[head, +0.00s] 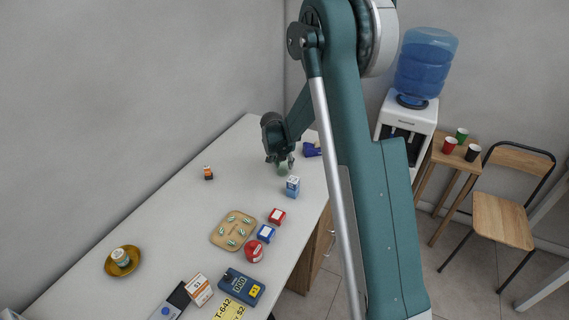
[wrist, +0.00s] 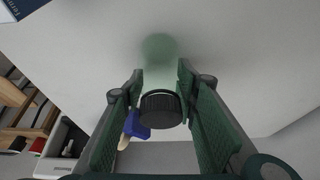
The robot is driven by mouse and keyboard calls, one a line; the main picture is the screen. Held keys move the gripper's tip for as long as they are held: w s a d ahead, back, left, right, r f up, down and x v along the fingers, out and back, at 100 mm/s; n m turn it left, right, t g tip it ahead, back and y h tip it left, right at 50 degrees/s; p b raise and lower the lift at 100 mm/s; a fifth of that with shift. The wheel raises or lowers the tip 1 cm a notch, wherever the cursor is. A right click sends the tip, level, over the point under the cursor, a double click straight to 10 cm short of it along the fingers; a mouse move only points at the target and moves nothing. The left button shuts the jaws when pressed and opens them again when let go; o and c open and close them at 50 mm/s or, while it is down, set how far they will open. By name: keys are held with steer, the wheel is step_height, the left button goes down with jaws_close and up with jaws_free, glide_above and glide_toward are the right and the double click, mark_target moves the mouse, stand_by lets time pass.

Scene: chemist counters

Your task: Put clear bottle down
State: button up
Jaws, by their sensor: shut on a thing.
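My gripper (head: 279,163) is low over the far part of the white counter (head: 180,238). In the wrist view, my gripper (wrist: 159,92) has its two green-padded fingers on either side of the clear bottle (wrist: 160,75), which has a black ribbed cap and a greenish transparent body. The gripper is shut on it. In the head view the clear bottle (head: 283,169) is small, green and partly hidden by the fingers. I cannot tell whether its base touches the counter.
A blue-and-white box (head: 292,187) stands close to the gripper, and a dark blue object (head: 312,149) lies behind it. A small orange-and-black bottle (head: 208,173) stands to the left. A wooden tray (head: 216,238) and several boxes are nearer.

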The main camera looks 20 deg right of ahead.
mark_target(280, 165)
steer(key=o, duration=0.8)
steer(key=shift+r, duration=0.2)
steer(key=shift+p+v, duration=0.45)
steer(key=shift+v, duration=5.45)
steer(key=shift+s, duration=0.1)
